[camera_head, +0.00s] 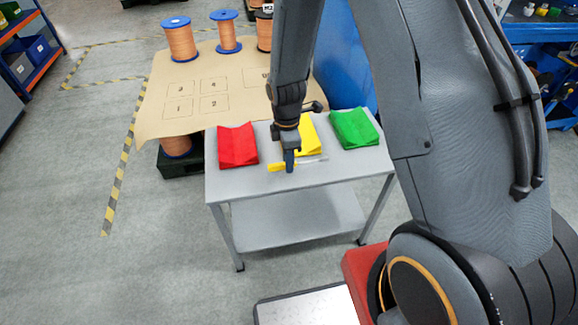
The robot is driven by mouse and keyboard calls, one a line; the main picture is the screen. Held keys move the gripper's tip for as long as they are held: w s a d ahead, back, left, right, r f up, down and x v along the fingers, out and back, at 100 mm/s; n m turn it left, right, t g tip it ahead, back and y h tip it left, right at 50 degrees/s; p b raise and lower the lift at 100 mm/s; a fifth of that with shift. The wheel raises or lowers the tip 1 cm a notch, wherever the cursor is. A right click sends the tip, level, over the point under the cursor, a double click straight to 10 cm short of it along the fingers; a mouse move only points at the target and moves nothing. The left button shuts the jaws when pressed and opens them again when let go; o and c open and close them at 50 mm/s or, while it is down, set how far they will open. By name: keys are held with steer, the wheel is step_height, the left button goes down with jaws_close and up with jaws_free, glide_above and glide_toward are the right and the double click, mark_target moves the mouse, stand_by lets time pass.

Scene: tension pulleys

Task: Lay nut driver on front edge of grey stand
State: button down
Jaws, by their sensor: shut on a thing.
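The nut driver (277,167) has a yellow handle pointing left and a thin shaft running to the right. It lies level at the top of the grey stand (234,188), near the front edge. My gripper (289,167) points down and is shut on the nut driver, with its fingers around the part where handle meets shaft. I cannot tell whether the nut driver touches the stand top or hovers just above it. The fingers hide part of the tool.
A red holder (237,146), a yellow holder (309,137) and a green holder (354,129) stand in a row on the stand behind my gripper. Copper-coloured spools (180,40) stand on a brown sheet (150,112) behind. The stand's right front is bare.

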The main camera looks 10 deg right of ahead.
steer(key=shift+f, duration=1.5)
steer(key=shift+f, duration=0.1)
steer(key=c, duration=1.6)
jaws_free()
steer(key=shift+o, duration=0.2)
step_height(320, 180, up, 12)
steer(key=shift+r+b, duration=0.1)
steer(key=shift+b, duration=0.4)
steer(key=s+d+r+m, duration=0.3)
steer(key=s+r+m, duration=0.2)
steer(key=s+m, duration=0.3)
steer(key=s+d+r+m, duration=0.3)
steer(key=s+r+m, duration=0.2)
steer(key=s+m, duration=0.4)
steer(key=shift+s+d+r+m, duration=0.15)
steer(key=shift+d+r+m, duration=0.25)
steer(key=shift+m, duration=0.2)
